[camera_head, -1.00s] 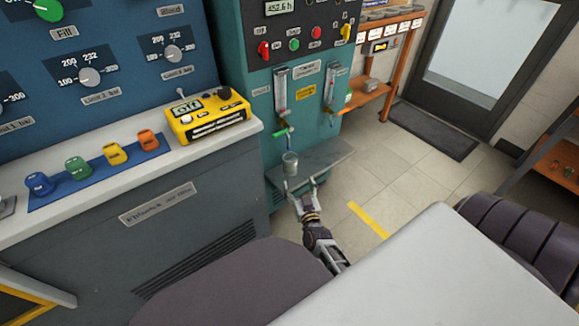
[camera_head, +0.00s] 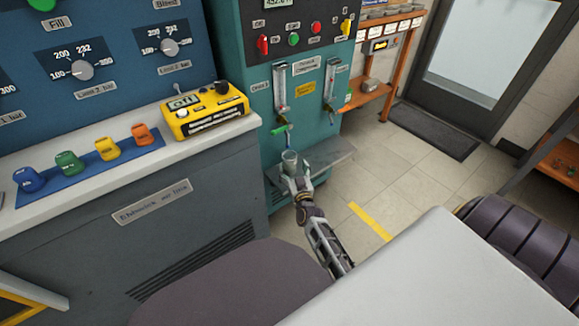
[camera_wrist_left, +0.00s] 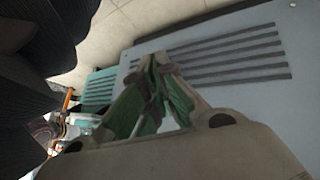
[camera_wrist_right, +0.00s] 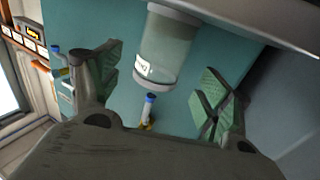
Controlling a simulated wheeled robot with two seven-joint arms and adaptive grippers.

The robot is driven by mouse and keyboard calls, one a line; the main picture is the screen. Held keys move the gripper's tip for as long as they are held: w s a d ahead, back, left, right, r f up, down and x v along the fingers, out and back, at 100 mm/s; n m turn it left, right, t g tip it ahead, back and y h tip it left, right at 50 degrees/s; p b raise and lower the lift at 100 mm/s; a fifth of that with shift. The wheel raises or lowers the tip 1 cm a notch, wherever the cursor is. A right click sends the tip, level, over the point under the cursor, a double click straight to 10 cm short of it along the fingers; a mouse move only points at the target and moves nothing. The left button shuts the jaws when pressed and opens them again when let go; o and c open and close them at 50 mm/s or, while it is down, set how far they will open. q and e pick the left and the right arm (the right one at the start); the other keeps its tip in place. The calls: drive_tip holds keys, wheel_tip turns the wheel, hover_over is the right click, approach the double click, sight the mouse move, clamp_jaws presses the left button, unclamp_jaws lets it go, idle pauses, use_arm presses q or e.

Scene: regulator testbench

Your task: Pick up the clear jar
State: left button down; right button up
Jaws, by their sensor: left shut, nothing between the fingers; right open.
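The clear jar (camera_head: 290,161) stands on a small grey shelf (camera_head: 328,160) on the front of the teal test cabinet. My right gripper (camera_head: 297,178) is open right at the jar, in front of it in the head view. In the right wrist view, the jar (camera_wrist_right: 166,48) shows with a small label, lying between the lines of the two open fingers (camera_wrist_right: 155,90) and ahead of them. I cannot tell whether the fingers touch it. My left gripper (camera_wrist_left: 157,88) is shut and empty in the left wrist view, and it is outside the head view.
A valve with a green handle and blue tip (camera_head: 286,128) hangs above the jar on the cabinet. The grey bench (camera_head: 130,160) with a yellow meter (camera_head: 206,110) is to the left. Open tiled floor (camera_head: 390,165) lies to the right of the shelf.

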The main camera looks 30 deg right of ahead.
sight(291, 165)
drive_tip(key=shift+w, duration=0.2)
drive_tip(key=shift+w+d, duration=0.1)
drive_tip(key=shift+w, duration=0.05)
drive_tip(key=shift+w+d+b, duration=0.15)
drive_tip(key=shift+w+b, duration=0.25)
drive_tip(key=shift+b, duration=0.05)
drive_tip(key=shift+b+x, duration=0.6)
drive_tip(key=shift+x, duration=0.3)
drive_tip(key=shift+w+d+b, duration=0.2)
drive_tip(key=shift+w+b, duration=0.1)
drive_tip(key=shift+w, duration=0.35)
drive_tip(key=shift+w+d, duration=0.1)
drive_tip(key=shift+w, duration=0.3)
drive_tip(key=shift+r, duration=0.1)
